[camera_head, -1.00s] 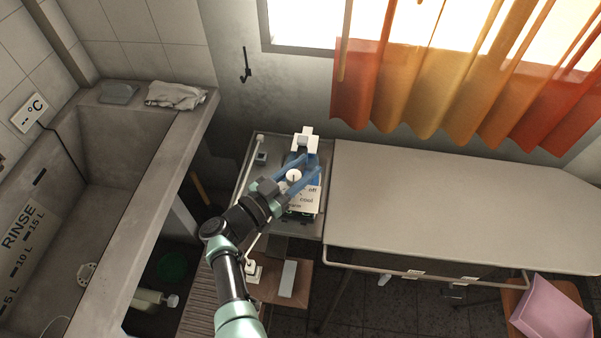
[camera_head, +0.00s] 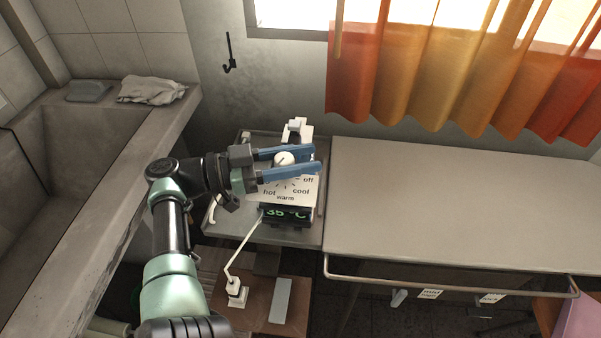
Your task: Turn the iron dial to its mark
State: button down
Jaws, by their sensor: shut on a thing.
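The iron dial (camera_head: 284,158) is a round white knob above a white panel (camera_head: 287,187) marked off, cool, warm and hot. A dark display (camera_head: 286,214) below it reads 35 °C in green. My gripper (camera_head: 316,160) comes in from the left, its two blue fingers pointing right. The fingers are shut on the dial, one on its far side and one on its near side. The lower finger and gripper body hide part of the panel. I cannot tell exactly where the dial points.
The panel stands on a grey side surface (camera_head: 247,232) beside a large bare table (camera_head: 440,205). A concrete tub (camera_head: 150,130) lies left. A white cord runs down to a plug (camera_head: 235,291) on a brown board (camera_head: 262,310).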

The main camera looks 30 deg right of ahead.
jog(key=shift+s+m+g+b, duration=0.15)
jog(key=shift+m+g+b, duration=0.45)
jog(key=shift+b, duration=0.7)
jog(key=shift+c, duration=2.2)
grip_release()
jog(key=shift+a, duration=0.15)
